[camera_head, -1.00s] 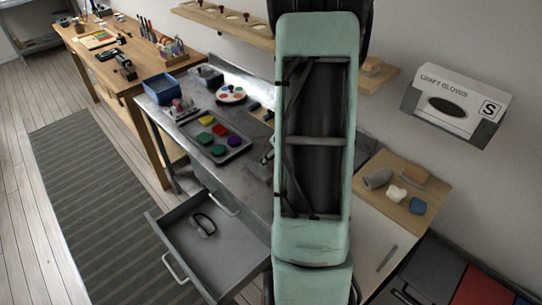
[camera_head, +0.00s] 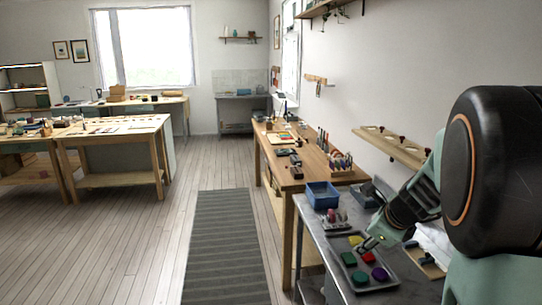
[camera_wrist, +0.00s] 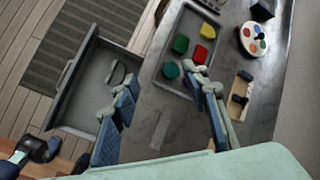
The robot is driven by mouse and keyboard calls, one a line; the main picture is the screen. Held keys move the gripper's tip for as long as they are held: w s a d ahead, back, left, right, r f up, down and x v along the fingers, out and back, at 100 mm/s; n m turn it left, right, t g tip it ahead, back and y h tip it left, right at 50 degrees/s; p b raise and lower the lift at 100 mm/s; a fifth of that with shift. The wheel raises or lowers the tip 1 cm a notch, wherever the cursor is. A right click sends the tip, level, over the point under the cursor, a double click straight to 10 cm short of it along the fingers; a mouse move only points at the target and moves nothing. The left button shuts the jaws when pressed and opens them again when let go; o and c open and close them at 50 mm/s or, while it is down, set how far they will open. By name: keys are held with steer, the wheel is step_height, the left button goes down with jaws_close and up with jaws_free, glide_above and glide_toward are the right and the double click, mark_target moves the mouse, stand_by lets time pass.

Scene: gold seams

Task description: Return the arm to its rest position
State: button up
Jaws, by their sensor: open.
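My arm folds in from the right edge of the head view, its dark and mint-green links large in front. My gripper (camera_head: 372,242) points down-left and appears over the tray of coloured blocks in that view. In the wrist view my gripper (camera_wrist: 162,78) shows two blue-padded fingers spread wide apart. An open grey drawer (camera_wrist: 72,108) lies below left in the wrist view, holding a dark curved object (camera_wrist: 116,73).
The grey metal bench (camera_head: 318,232) carries a tray (camera_head: 398,283) of several coloured blocks and a blue bin (camera_head: 322,195). A round paint palette (camera_wrist: 252,38) lies beside the tray. A wall shelf (camera_head: 392,147) is above. Floor around the striped rug (camera_head: 222,250) is clear.

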steer(key=w+a+r+n+t+y+b, duration=0.15)
steer(key=a+r+n, duration=0.55)
steer(key=a+r, duration=0.7)
steer(key=s+d+f+n+g+h+p, duration=0.1)
steer(key=s+n+p, duration=0.3)
steer(key=s+n, duration=0.5)
steer(key=s+d+f+n+g+h+p, duration=0.1)
steer(key=s+n+p, duration=0.3)
steer(key=s+n, duration=0.6)
steer(key=s+g, duration=0.1)
steer(key=s, duration=0.9)
steer(key=shift+s+d, duration=0.2)
steer(key=shift+s, duration=0.05)
steer(key=shift+h, duration=0.25)
